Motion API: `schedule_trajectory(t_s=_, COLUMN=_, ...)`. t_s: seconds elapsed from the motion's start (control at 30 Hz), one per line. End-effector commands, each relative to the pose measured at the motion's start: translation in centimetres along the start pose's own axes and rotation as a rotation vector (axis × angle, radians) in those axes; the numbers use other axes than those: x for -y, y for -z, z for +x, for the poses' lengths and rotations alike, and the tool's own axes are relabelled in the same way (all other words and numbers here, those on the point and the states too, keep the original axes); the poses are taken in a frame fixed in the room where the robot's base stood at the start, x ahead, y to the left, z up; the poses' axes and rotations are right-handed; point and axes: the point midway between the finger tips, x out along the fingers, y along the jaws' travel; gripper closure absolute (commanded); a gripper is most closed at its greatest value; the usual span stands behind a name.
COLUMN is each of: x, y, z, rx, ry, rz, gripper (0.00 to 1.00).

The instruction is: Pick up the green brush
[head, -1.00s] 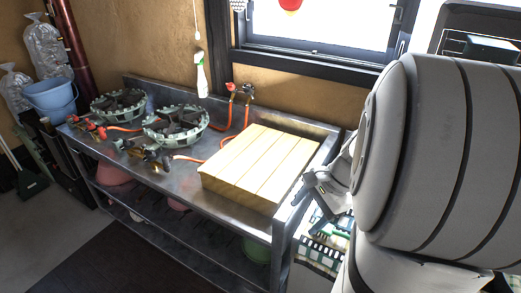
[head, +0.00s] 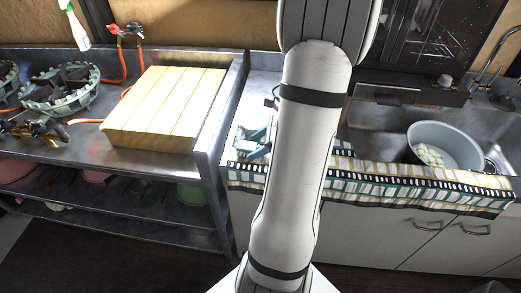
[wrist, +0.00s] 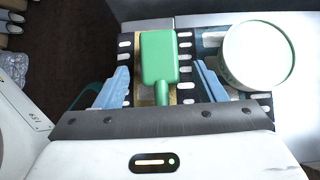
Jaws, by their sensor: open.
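The green brush (wrist: 160,58) lies in the wrist view with its broad flat end pointing away from me and its narrow handle toward my gripper. My gripper (wrist: 160,67) is open, with one blue-grey finger on each side of the brush and a gap on both sides. The handle's near end is hidden behind the gripper's dark edge. I cannot tell the height of the fingers above the brush. In the head view my arm covers much of this spot, and I cannot make out the brush clearly there.
A round white and green container (wrist: 258,52) stands close to the right finger. A patterned cloth (head: 370,185) hangs over the counter edge. A sink with a grey basin (head: 445,147) is at right. A metal table with a wooden board (head: 166,105) and gas burners (head: 60,90) is at left.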

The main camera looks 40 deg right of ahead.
Motion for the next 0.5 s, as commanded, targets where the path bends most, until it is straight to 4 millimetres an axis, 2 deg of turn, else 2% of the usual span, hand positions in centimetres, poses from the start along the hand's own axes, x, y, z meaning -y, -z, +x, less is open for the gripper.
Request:
schedule_trajectory(t_s=0.1, x=-0.1, y=0.0, z=1.5, rx=0.001, ry=-0.003, rz=-0.002, gripper=0.36)
schedule_trajectory(t_s=0.37, x=0.0, y=0.0, z=1.9, rx=0.0, ry=0.001, rz=-0.001, gripper=0.36)
schedule_trajectory(t_s=0.5, x=0.0, y=0.0, z=1.8, rx=0.0, ry=0.001, rz=-0.001, gripper=0.45)
